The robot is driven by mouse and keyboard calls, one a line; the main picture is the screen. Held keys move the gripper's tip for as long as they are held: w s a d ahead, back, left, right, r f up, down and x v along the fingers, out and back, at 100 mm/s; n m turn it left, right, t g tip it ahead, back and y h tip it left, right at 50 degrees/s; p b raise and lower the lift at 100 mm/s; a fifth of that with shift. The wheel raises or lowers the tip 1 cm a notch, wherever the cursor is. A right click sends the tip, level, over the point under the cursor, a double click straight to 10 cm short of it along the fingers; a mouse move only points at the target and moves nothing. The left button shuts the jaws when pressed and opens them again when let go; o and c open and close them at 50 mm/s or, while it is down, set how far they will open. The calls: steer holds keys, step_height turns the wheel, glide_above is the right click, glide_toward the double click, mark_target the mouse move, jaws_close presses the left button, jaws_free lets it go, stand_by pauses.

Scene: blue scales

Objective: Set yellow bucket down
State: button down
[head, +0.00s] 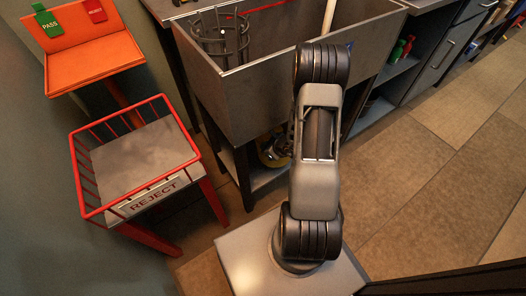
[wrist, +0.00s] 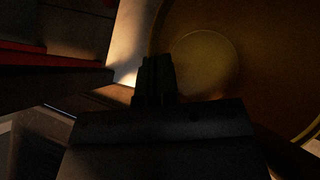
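The yellow bucket (wrist: 205,60) fills the right of the wrist view, seen from above into its round, dim inside. My gripper (wrist: 154,68) is at the bucket's left rim, its dark fingers close together and apparently pinching the rim. The light is poor there, and the finger contact is hard to see. In the head view, a yellow rounded part (head: 271,152) shows low under the grey basin, left of my arm. It looks like the bucket, mostly hidden by my arm. I cannot tell whether the bucket's base touches a surface.
A grey basin (head: 235,104) stands over a low shelf (head: 266,178), with a wire basket (head: 222,40) inside it. Tiled floor (head: 440,180) is clear at right.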

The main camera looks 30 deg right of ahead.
steer(key=shift+w+a, duration=0.15)
steer(key=shift+w, duration=0.15)
steer(key=shift+w+a+f+b, duration=0.15)
steer(key=shift+f+b, duration=0.35)
steer(key=shift+f, duration=0.35)
steer(key=shift+w+d+f+b, duration=0.15)
steer(key=shift+f+b, duration=0.3)
steer(key=shift+f, duration=0.4)
steer(key=shift+a+f, duration=0.1)
steer(key=shift+f, duration=0.15)
steer(key=c, duration=1.4)
jaws_free()
